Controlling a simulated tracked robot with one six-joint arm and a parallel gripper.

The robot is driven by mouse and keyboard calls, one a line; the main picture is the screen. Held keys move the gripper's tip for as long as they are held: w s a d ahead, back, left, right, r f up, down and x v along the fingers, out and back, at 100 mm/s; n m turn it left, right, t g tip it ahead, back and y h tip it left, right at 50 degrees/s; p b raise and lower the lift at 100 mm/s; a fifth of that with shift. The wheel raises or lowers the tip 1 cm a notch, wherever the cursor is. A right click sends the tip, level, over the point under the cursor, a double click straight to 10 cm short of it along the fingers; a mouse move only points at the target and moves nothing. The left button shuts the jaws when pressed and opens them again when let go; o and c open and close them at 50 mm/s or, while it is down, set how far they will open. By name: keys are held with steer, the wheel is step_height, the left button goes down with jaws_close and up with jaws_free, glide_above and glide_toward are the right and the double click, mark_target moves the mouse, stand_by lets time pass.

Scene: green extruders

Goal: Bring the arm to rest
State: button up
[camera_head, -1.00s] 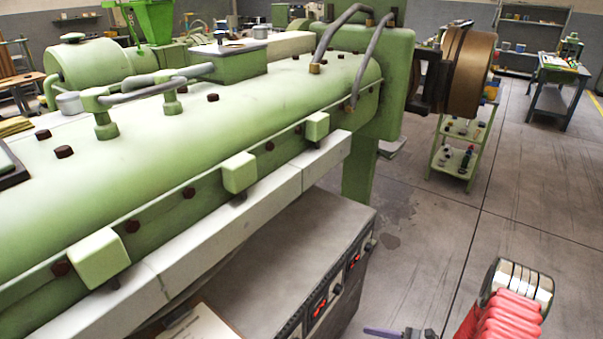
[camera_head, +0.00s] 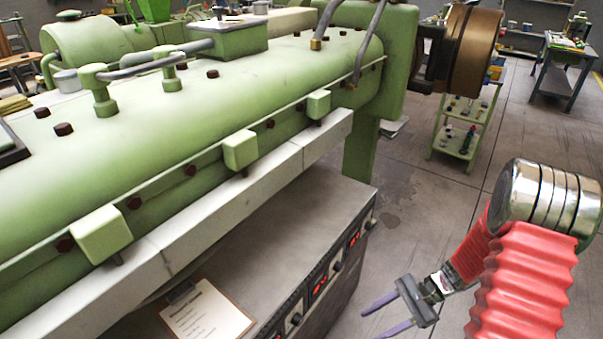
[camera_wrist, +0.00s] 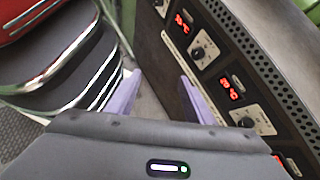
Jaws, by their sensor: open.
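My arm, with red ribbed sleeves, stands at the lower right of the head view. My gripper (camera_head: 372,321) is low in that view, to the right of the control cabinet (camera_head: 300,235), with its purple fingers pointing left. The fingers are apart and nothing shows between them. In the wrist view my gripper (camera_wrist: 160,78) also shows open and empty, with the cabinet's panel of red displays and knobs (camera_wrist: 230,90) just beyond and to the right. I cannot tell the exact gap between fingers and cabinet.
The large green extruder (camera_head: 190,115) fills the left and middle, above the cabinet. A clipboard with paper (camera_head: 207,312) lies on the cabinet top. A green trolley (camera_head: 462,130) and a workbench (camera_head: 562,65) stand behind. Grey floor (camera_head: 440,215) is clear right of the cabinet.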

steer(key=s+a+r+n+t+h, duration=0.1)
steer(key=s+r+n+t+h, duration=0.1)
steer(key=r, duration=0.9)
steer(key=s+a+r+n+t+h, duration=0.2)
steer(key=s+r+n+t+h, duration=0.1)
steer(key=r+n, duration=0.4)
steer(key=s+a+r+n+t+h, duration=0.1)
steer(key=s+r+n+h, duration=0.3)
steer(key=r, duration=1)
steer(key=shift+s+a+r+n+t+h, duration=0.2)
steer(key=shift+s+r+n+t+h, duration=0.15)
steer(key=shift+s+t, duration=0.5)
steer(key=shift+s, duration=0.2)
steer(key=shift+c, duration=0.3)
